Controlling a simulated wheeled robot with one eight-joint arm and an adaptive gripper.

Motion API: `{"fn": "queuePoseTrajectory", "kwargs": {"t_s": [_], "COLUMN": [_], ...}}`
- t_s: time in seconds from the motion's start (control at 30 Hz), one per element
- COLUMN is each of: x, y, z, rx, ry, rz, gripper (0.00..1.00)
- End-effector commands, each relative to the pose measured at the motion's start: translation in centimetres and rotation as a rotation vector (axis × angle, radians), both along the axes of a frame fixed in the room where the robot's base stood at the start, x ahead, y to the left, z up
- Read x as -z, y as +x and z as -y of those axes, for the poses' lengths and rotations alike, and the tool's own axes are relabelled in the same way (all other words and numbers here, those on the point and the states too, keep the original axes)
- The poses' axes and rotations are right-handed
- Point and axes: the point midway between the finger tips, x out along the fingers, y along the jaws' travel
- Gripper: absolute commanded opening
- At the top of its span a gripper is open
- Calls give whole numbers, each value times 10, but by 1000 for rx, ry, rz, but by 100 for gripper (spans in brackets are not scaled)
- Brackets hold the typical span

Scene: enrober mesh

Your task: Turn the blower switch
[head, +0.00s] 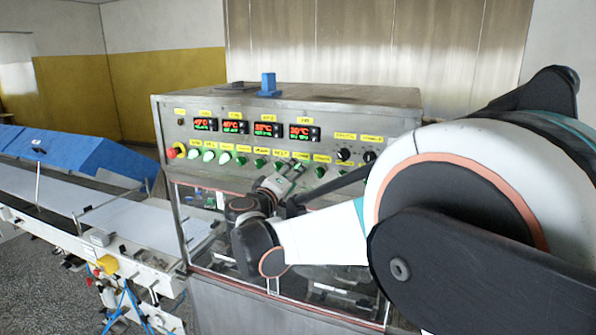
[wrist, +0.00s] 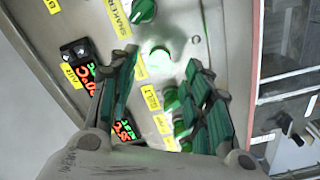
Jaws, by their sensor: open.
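The control panel (head: 330,135) has a row of round green switches under small yellow labels. I cannot read which label says blower. My gripper (head: 285,180) is in front of the panel's lower middle, partly covering the row in the head view. In the wrist view my gripper (wrist: 162,62) is open, with its two green-padded fingers apart. A brightly lit round switch (wrist: 160,60) shows between the fingertips; I cannot tell whether they touch it. A dark green knob (wrist: 143,11) is above it, and more green switches (wrist: 171,99) are below, partly hidden by the right finger.
Red-lit temperature displays (head: 268,130) sit above the switches. A red stop button (head: 177,151) is at the row's left end, and black knobs (head: 343,154) are at the right. A conveyor (head: 135,220) and blue covers (head: 85,155) stand on the left.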

Motion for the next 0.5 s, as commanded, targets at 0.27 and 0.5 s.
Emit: {"fn": "queuePoseTrajectory", "kwargs": {"t_s": [0.27, 0.5], "x": [0, 0], "y": [26, 28], "z": [9, 10], "rx": [0, -1], "ry": [0, 0], "rz": [0, -1], "gripper": [45, 45]}}
